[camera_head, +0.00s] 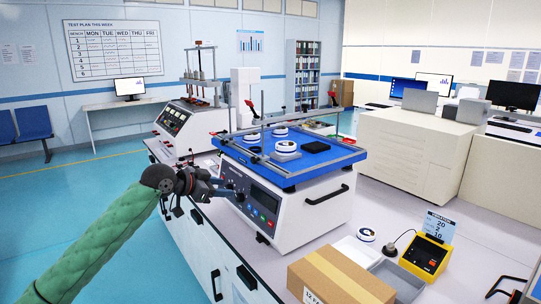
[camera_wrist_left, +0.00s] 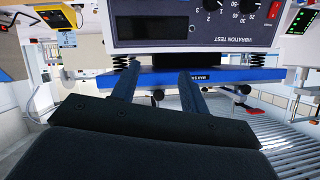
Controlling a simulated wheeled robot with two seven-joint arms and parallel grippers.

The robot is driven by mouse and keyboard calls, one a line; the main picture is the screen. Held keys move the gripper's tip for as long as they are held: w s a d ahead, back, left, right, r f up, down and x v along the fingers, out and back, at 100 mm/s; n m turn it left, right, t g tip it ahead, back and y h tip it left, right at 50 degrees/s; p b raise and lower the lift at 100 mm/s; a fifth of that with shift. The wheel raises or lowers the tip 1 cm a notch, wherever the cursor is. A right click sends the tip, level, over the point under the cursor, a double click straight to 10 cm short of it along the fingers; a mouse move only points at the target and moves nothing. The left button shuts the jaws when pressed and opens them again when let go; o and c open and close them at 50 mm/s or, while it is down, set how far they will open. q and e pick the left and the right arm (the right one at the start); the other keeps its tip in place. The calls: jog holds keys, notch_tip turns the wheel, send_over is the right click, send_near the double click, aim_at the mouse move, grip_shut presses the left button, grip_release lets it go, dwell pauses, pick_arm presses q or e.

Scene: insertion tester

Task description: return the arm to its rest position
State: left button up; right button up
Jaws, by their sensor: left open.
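My left arm (camera_head: 108,232), in a green sleeve, comes in from the lower left of the head view. Its left gripper (camera_head: 222,188) is in front of the control panel of the white vibration tester (camera_head: 313,213). In the left wrist view the two fingers of the left gripper (camera_wrist_left: 157,78) stand apart with nothing between them. The tester's panel (camera_wrist_left: 195,22) shows beyond them, upside down. I cannot tell whether the fingertips touch the tester.
The tester's blue top (camera_head: 318,163) carries several round white pieces and a black pad. A cardboard box (camera_head: 338,277), a grey tray (camera_head: 398,279) and a yellow device (camera_head: 426,257) stand on the bench at the lower right. Open floor (camera_head: 70,190) lies to the left.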

pick_arm(q)
jog(key=s+f+n+g+y+p, duration=0.1)
jog(key=s+f+n+g+y, duration=0.1)
jog(key=s+f, duration=1.1)
jog(key=s+d+f+n+g+y+p, duration=0.1)
jog(key=s+f+n+g+y, duration=0.1)
jog(key=s+f, duration=1.2)
jog(key=s+f+n+g+y+p, duration=0.1)
jog(key=s+f+n, duration=0.5)
jog(key=s+f, duration=0.8)
jog(key=s+g+y, duration=0.1)
jog(key=s+y, duration=0.1)
jog(key=s, duration=1)
jog(key=shift+s+d+f+g+y, duration=0.15)
jog(key=shift+s+d+g+y, duration=0.05)
jog(key=shift+g+y, duration=0.2)
pick_arm(e)
jog(key=shift+h, duration=0.4)
jog(key=d+r, duration=0.2)
jog(key=r, duration=0.1)
jog(key=d+r, duration=0.1)
jog(key=shift+s+d+r, duration=0.15)
jog(key=shift+s+r, duration=0.1)
jog(key=shift+s, duration=0.05)
